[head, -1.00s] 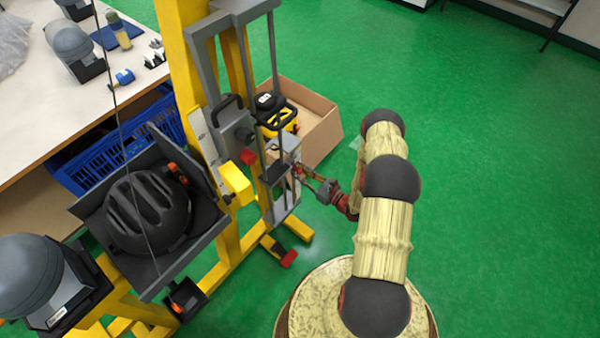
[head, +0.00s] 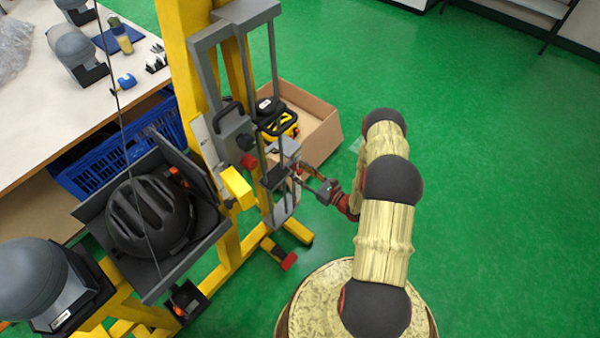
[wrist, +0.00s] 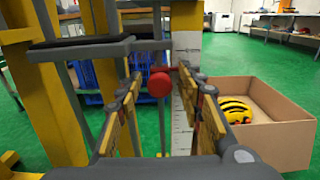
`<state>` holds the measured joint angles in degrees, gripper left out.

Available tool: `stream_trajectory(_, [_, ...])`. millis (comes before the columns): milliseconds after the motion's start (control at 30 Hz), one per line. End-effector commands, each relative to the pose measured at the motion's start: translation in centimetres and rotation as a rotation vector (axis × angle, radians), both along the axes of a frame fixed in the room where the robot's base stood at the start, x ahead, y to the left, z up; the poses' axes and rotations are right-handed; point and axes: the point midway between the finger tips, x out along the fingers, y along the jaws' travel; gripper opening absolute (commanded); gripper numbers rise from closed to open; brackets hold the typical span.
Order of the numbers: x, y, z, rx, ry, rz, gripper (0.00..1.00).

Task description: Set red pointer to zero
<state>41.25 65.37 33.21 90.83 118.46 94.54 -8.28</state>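In the wrist view a round red knob (wrist: 159,84) sits just beyond and between my fingertips. A thin red pointer (wrist: 175,69) appears to run from it to the right, toward the white ruled scale (wrist: 184,110). My gripper (wrist: 163,77) is open, one finger on each side of the knob, with gaps showing at both sides. The scale's numbers are too small to read. In the head view my gripper (head: 302,173) is at the lower part of the drop tower's rail frame (head: 275,90); the knob is hard to make out there.
The yellow drop tower post (head: 184,50) stands left of my arm. A black helmet (head: 148,213) lies in a dark tray (head: 85,212). An open cardboard box (head: 325,135) holding a yellow-black item is behind my gripper. Green floor to the right is clear.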

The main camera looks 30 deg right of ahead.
Motion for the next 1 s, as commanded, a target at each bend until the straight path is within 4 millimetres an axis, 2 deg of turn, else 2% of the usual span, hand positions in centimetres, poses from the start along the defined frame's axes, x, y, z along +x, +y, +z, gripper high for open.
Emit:
stream_trajectory(367, [-0.6,-0.3,-0.1,0.001,0.001,-0.003,0.39])
stream_trajectory(467, [-1.7,-0.7,-0.1,0.001,0.003,-0.004,0.39])
stream_trajectory(800, [-7.8,-3.0,-0.1,0.002,0.002,-0.006,0.39])
stream_trajectory(1000, [-10.2,-3.9,-0.1,0.000,0.001,-0.003,0.39])
